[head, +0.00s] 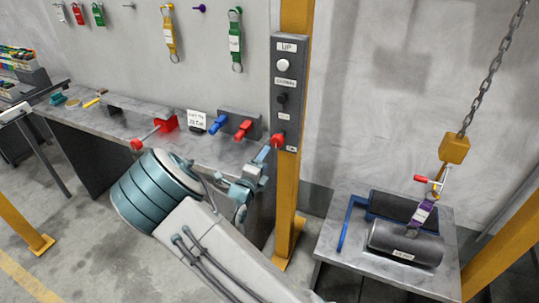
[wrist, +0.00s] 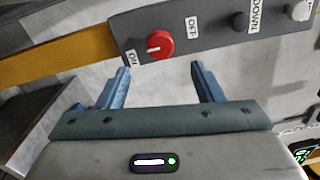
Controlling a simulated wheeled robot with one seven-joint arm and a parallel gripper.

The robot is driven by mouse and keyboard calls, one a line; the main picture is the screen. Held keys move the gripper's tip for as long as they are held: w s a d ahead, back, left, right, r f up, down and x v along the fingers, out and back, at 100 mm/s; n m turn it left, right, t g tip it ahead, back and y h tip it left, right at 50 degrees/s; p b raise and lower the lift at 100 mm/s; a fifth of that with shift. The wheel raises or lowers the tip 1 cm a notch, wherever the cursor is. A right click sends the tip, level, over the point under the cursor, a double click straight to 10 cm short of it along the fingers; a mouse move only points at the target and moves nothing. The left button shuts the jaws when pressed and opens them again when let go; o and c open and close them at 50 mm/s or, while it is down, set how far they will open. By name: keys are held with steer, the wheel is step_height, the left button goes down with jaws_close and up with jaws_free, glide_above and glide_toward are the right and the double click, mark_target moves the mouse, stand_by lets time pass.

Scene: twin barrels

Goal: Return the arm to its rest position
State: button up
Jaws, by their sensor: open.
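My arm (head: 165,190) reaches from the lower middle of the head view towards the control panel on the yellow post. My gripper (head: 266,154) is at the lower end of the panel, close to the red knob (head: 278,140). In the wrist view my gripper (wrist: 160,78) has its two blue fingers spread apart with nothing between them. The red knob (wrist: 159,45) lies just beyond the fingertips, beside the ON and OFF labels. Whether a finger touches the panel cannot be told.
The control panel (head: 288,100) has a white UP button and dark controls. A workbench (head: 95,127) with red and blue tools runs along the wall behind my arm. At right, a chain hoist (head: 455,148) hangs over dark barrels (head: 405,242) on a grey table (head: 335,240).

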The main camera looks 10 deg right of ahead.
steer(key=shift+s+a, duration=0.35)
steer(key=shift+s, duration=0.2)
steer(key=s+d+r+m+g, duration=0.3)
steer(key=s+d+m+g, duration=0.5)
steer(key=m, duration=0.5)
steer(key=s+d+r+m+g, duration=0.2)
steer(key=s+d+m+g, duration=0.4)
steer(key=s+m, duration=0.55)
steer(key=s+a+r+m+t+y, duration=0.1)
steer(key=s+a+r+m+y, duration=0.2)
steer(key=m, duration=0.7)
steer(key=s+a+r+m+t+y, duration=0.1)
steer(key=s+a+r+m+y, duration=0.3)
steer(key=s+m+y, duration=0.3)
steer(key=s+r+m, duration=0.1)
steer(key=s+m, duration=0.1)
steer(key=m, duration=0.2)
steer(key=shift+s+a, duration=0.3)
steer(key=shift+s, duration=0.05)
